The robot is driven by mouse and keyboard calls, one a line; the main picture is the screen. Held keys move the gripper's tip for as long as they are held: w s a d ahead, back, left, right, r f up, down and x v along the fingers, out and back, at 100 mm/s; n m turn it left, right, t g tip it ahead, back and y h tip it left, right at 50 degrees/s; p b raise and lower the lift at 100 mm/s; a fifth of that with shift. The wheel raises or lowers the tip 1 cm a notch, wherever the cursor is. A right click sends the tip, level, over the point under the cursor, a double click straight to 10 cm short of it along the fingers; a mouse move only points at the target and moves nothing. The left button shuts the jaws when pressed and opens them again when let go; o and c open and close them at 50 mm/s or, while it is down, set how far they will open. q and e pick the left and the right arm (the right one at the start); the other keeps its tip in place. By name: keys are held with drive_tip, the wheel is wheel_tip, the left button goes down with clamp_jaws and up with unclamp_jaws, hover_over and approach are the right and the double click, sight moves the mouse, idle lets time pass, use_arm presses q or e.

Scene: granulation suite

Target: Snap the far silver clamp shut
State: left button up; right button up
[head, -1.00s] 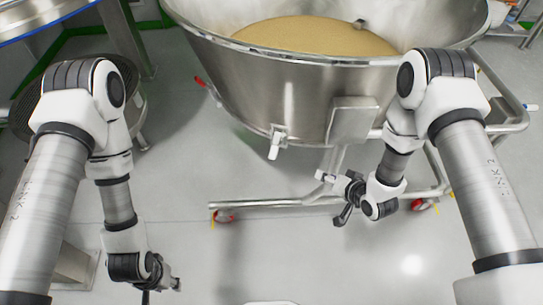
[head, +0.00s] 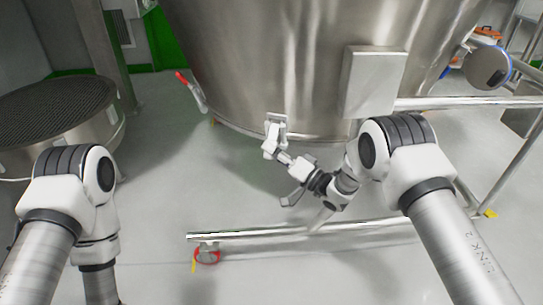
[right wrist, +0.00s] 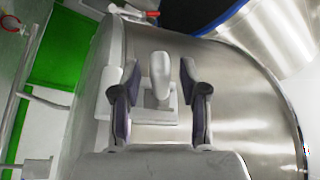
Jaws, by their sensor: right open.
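A silver clamp (head: 274,136) with a pale lever sits on the lower rim of the large steel bowl (head: 285,60). Its lever (right wrist: 159,76) hangs away from the bowl wall at an angle. My right gripper (head: 287,177) is just below and in front of the clamp, fingers towards it. In the right wrist view the right gripper (right wrist: 160,92) is open, with the lever between its two fingers and a gap on each side. My left gripper is out of view; only its arm shows at lower left.
A red-handled clamp (head: 190,90) is on the bowl's left side. A steel box (head: 373,82) juts from the bowl right of the silver clamp. The frame's lower rail (head: 260,232) with a red caster (head: 206,256) runs below my right gripper.

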drive_tip(key=shift+w+a+r, duration=0.1)
clamp_jaws()
drive_tip(key=shift+r+m+p, duration=0.25)
drive_tip(key=shift+m+p, duration=0.05)
drive_tip(key=shift+p, duration=0.45)
drive_tip(key=r+m+p, duration=0.1)
drive_tip(key=m+p, duration=0.1)
drive_tip(key=p, duration=0.1)
drive_tip(key=s+m+h+p, duration=0.1)
drive_tip(key=p, duration=0.2)
drive_tip(key=r+m+h+p, duration=0.1)
drive_tip(key=m+p, duration=0.1)
drive_tip(key=p, duration=0.1)
drive_tip(key=shift+s+a+r+m+p, duration=0.2)
drive_tip(key=shift+a+r+m+p, duration=0.1)
drive_tip(key=shift+r, duration=0.05)
drive_tip(key=shift+r+m+h+p, duration=0.15)
drive_tip(key=shift+m+h+p, duration=0.35)
drive_tip(key=shift+m+p, duration=0.35)
drive_tip(key=shift+g, duration=0.3)
